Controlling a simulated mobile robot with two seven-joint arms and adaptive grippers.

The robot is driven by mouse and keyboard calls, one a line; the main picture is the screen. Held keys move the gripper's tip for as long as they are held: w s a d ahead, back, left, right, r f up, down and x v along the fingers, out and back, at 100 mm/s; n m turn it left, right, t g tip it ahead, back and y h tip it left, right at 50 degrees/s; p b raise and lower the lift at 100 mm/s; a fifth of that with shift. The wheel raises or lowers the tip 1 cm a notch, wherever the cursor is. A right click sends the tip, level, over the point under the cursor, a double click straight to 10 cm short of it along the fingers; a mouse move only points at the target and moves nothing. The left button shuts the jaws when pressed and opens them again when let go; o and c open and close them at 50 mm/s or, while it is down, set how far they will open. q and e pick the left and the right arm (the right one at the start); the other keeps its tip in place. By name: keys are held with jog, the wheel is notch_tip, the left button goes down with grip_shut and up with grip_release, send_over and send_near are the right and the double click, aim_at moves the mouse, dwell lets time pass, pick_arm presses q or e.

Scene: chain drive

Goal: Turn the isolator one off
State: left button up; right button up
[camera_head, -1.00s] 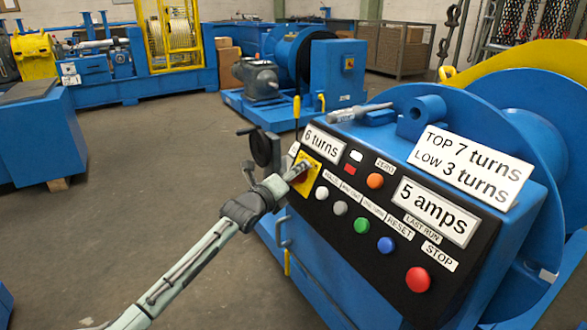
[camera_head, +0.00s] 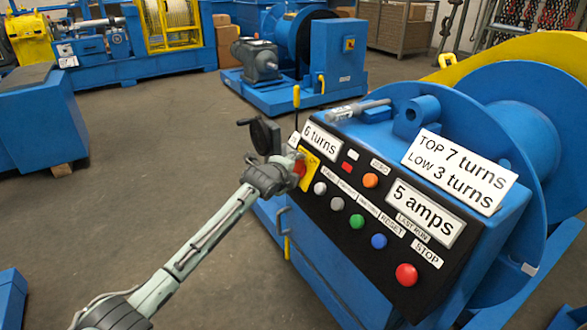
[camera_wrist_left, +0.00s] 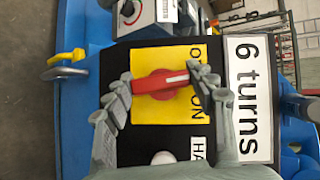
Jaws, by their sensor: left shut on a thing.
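The isolator is a red rotary knob (camera_wrist_left: 163,84) on a yellow plate (camera_wrist_left: 150,114) with "ON" lettering and a partly hidden second word. In the left wrist view the knob's bar lies roughly crosswise, its white mark toward the lettering. In the head view the plate (camera_head: 311,171) sits at the upper left of the black control panel, and the gripper partly covers the knob. My left gripper (camera_head: 296,167) is at the plate, its fingers (camera_wrist_left: 161,80) on either side of the knob, shut on it. My right gripper is not in view.
The black panel carries several buttons, including a red stop button (camera_head: 406,275) and a green button (camera_head: 357,221). A black handwheel (camera_head: 264,136) and a yellow-topped lever (camera_head: 296,97) stand close by the gripper. Open floor lies left.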

pick_arm(q)
jog(key=shift+w+r+n+g, duration=0.1)
jog(key=shift+r+n+g, duration=0.05)
jog(key=shift+n+g, duration=1.95)
jog(key=shift+n, duration=0.8)
jog(key=o, duration=1.2)
jog(key=shift+c, duration=0.2)
jog(key=v, duration=1.2)
jog(key=shift+d, duration=0.15)
